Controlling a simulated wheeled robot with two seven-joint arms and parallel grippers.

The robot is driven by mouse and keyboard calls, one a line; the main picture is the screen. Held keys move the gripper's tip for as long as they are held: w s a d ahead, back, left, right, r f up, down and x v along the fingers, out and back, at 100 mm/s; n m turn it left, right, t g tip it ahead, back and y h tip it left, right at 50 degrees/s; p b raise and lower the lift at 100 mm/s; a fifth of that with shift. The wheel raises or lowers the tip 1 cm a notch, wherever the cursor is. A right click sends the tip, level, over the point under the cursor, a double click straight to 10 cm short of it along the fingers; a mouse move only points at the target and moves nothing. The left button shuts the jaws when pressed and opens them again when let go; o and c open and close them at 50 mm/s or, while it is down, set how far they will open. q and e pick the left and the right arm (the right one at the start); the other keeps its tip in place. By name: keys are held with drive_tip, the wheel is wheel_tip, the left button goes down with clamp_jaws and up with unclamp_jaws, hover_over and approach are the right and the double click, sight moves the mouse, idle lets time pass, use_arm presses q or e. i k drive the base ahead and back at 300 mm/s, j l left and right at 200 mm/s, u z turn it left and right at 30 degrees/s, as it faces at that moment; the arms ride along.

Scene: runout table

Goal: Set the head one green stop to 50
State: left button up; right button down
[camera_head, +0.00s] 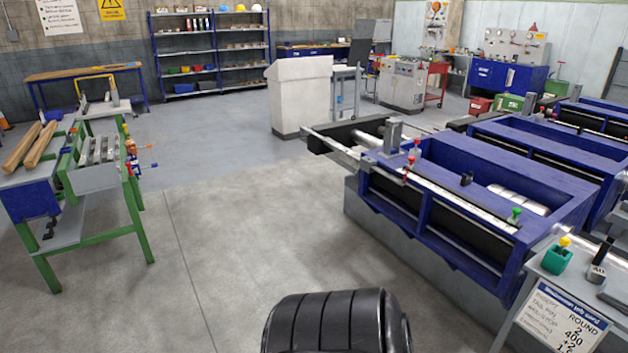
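A small green-topped stop (515,215) sits near the right end of the pale rail on the front edge of the nearest blue runout table (500,175). A red-topped stop (408,168) sits toward the left end of the same rail. The scale markings on the rail are too small to read, so the stop's setting cannot be told. Neither of my grippers shows in the view.
A green-legged bench with wooden bars (28,148) stands left. A white cabinet (300,95) stands behind. The middle floor is clear.

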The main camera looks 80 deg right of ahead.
sight(513, 220)
drive_tip(key=z, duration=3.5)
